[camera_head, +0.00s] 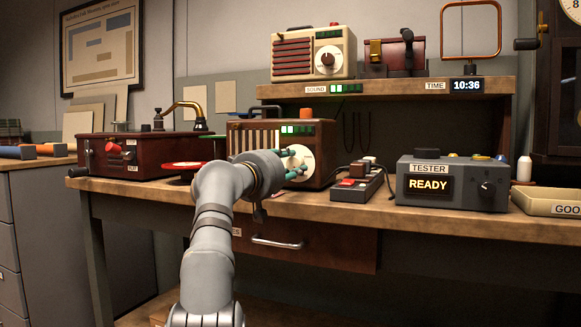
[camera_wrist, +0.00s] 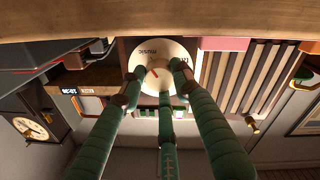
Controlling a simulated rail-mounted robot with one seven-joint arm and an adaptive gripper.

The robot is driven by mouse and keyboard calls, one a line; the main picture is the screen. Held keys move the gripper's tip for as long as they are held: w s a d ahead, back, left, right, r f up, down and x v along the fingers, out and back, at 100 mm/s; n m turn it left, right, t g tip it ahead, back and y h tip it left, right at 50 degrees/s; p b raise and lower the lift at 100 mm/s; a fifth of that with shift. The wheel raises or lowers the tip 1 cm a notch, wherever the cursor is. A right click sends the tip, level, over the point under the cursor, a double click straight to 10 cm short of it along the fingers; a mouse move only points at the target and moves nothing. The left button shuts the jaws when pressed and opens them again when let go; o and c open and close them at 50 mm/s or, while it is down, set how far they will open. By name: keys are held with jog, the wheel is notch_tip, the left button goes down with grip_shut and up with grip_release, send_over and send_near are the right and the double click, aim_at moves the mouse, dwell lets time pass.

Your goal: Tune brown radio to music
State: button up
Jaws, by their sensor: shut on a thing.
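The brown radio (camera_head: 321,152) stands on the workbench, with a slatted grille and a green-lit display (camera_head: 297,129). Its round cream dial (camera_head: 307,156) is on the front, partly hidden by my gripper. My gripper (camera_head: 299,163) is at the dial with green fingers. In the upside-down wrist view the fingers (camera_wrist: 157,80) are closed around the middle of the dial (camera_wrist: 163,48). The dial shows the word "music" at left and a partly hidden label at right. A red pointer mark lies left of the centre, near the fingertips. The knob is mostly hidden.
A cream radio (camera_head: 337,52) sits on the shelf above. A red-brown record player (camera_head: 150,155) is at left. A switch box (camera_head: 357,186) and the grey tester (camera_head: 452,183) reading "READY" stand close at right. Bare bench shows along the front edge.

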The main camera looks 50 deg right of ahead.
jog(key=shift+w+r, duration=0.1)
jog(key=shift+r, duration=0.05)
jog(key=o, duration=1.1)
jog(key=shift+c, duration=0.2)
jog(key=shift+o, duration=0.5)
jog(key=s+a, duration=0.2)
jog(key=a, duration=0.9)
jog(key=shift+s+a+f, duration=0.25)
jog(key=shift+a, duration=0.15)
